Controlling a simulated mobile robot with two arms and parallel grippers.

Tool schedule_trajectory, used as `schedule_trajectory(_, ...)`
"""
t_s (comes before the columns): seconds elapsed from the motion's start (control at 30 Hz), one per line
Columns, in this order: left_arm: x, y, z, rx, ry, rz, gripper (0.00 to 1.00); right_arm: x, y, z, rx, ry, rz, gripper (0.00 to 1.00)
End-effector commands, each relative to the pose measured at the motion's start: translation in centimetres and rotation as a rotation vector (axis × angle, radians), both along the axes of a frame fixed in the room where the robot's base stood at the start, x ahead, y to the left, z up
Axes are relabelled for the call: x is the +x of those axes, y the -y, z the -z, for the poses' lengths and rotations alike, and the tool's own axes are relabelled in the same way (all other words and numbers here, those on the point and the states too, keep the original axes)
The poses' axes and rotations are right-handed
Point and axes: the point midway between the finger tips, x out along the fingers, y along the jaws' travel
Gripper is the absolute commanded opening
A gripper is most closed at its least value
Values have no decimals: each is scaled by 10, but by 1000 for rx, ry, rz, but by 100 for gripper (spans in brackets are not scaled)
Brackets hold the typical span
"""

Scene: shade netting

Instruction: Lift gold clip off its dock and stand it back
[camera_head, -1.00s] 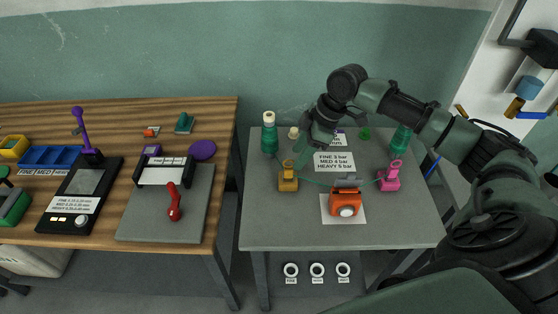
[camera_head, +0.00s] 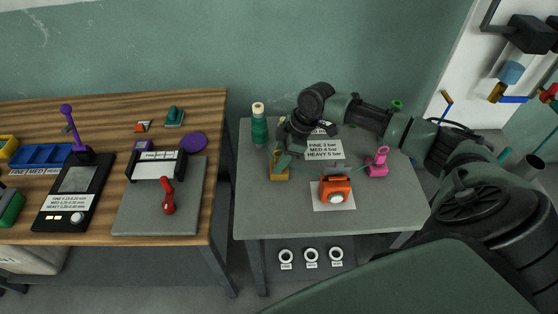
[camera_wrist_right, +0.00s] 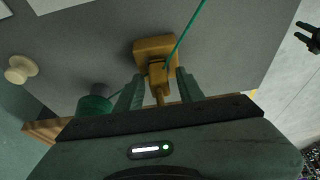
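The gold clip (camera_wrist_right: 157,72) sits on its gold dock (camera_wrist_right: 152,46) in the right wrist view. The right gripper's green fingers (camera_wrist_right: 158,92) are open, one on each side of the clip's upright part, with gaps visible. A green line (camera_wrist_right: 185,38) runs from the clip. My left gripper is not in view.
A pink clip (camera_head: 377,162) stands at right on the grey table (camera_head: 260,222). An orange device (camera_head: 336,190) sits at the front middle. A green spool (camera_head: 259,128) stands behind the gold dock. A wooden bench (camera_head: 217,170) is at left.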

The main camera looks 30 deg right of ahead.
Motion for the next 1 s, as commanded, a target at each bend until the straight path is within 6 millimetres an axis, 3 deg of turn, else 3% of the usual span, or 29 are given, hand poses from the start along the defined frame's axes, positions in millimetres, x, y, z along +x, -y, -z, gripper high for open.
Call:
schedule_trajectory(0.03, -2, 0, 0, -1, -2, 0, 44, 0, 0, 0, 0, 0, 0, 20)
schedule_trajectory(0.1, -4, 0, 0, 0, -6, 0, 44, 0, 0, 0, 0, 0, 0, 1)
schedule_trajectory(0.47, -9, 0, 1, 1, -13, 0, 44, 0, 0, -2, 0, 1, 0, 0)
schedule_trajectory(0.63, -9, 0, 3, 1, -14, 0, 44, 1, 0, -13, 0, 3, -1, 0)
schedule_trajectory(0.77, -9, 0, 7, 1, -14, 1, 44, 1, 0, -33, 0, 4, -2, 0)
schedule_trajectory(1.0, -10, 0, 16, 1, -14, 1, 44, 2, 0, -100, 0, 8, -1, 0)
